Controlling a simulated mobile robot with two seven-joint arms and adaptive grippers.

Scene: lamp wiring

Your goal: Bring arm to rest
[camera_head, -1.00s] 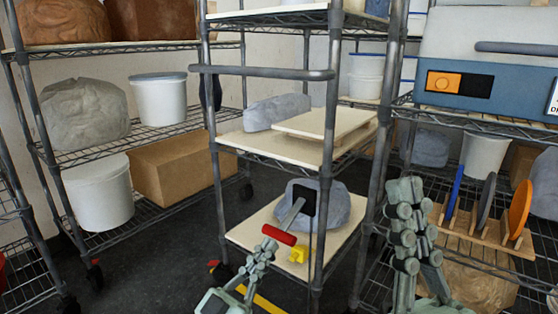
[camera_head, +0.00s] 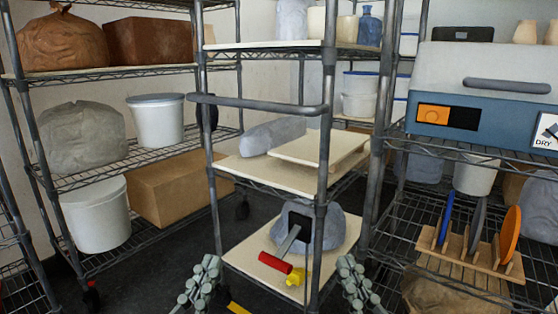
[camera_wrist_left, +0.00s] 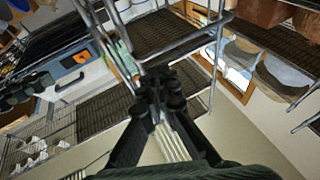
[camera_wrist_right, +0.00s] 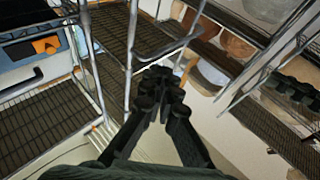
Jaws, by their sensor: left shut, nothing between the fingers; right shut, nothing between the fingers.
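My left gripper (camera_head: 208,272) is at the bottom of the head view, left of centre, shut and empty. Its closed dark fingers show in the left wrist view (camera_wrist_left: 160,92). My right gripper (camera_head: 348,272) is at the bottom, right of centre, also shut and empty. Its fingers meet in the right wrist view (camera_wrist_right: 162,90). Both stand in front of the middle rack, apart from each other. A red-handled tool (camera_head: 276,262) lies on the lower board between and beyond them, and neither gripper appears to hold it.
A yellow piece (camera_head: 295,276) and a grey wrapped lump (camera_head: 325,229) are on the lower board (camera_head: 246,255). Metal rack posts (camera_head: 319,250) stand close ahead. At right, a wooden rack (camera_head: 455,256) holds several discs below a blue-and-grey machine (camera_head: 480,95). White tubs (camera_head: 95,215) stand at left.

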